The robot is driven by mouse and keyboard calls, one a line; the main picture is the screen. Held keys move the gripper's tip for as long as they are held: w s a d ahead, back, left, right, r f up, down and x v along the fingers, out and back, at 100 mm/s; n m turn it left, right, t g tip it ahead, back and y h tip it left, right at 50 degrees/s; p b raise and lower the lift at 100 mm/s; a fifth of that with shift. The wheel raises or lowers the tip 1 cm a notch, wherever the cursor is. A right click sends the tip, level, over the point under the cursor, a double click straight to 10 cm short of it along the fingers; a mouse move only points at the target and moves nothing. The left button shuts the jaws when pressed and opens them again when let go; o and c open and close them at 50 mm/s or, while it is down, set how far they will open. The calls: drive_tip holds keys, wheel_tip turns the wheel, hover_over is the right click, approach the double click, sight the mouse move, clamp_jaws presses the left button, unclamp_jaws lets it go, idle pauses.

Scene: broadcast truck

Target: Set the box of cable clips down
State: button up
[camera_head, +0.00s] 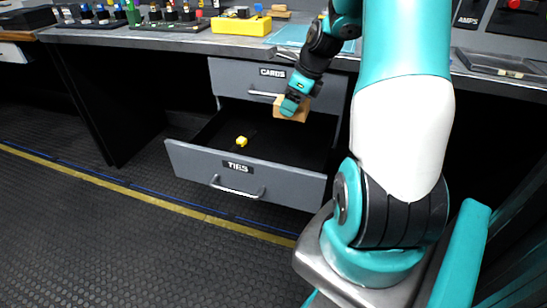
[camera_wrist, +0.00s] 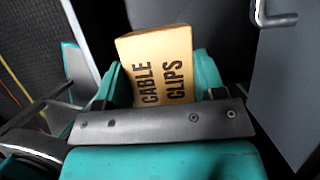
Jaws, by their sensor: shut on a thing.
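The box of cable clips (camera_wrist: 158,62) is a small tan box with black "CABLE CLIPS" lettering. In the wrist view it sits between the two teal fingers of my gripper (camera_wrist: 162,82), which is shut on it. In the head view the box (camera_head: 293,113) shows partly behind my gripper (camera_head: 291,107). It is held in front of the drawer marked CARDS, and appears over the back right part of the open drawer marked TIES (camera_head: 210,171). The box's height above the drawer floor is hard to tell.
A small yellow thing (camera_head: 241,141) lies in the open drawer, whose dark floor is otherwise mostly bare. The CARDS drawer (camera_head: 233,77) above is shut. The desk top (camera_head: 180,42) carries a yellow tray (camera_head: 241,25) and several small colored parts. My arm hides the desk's right part.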

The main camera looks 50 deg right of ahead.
wheel_tip(320, 180, down, 20)
drive_tip(key=b, duration=0.6)
drive_tip(key=shift+r, duration=0.25)
drive_tip(key=o, duration=1)
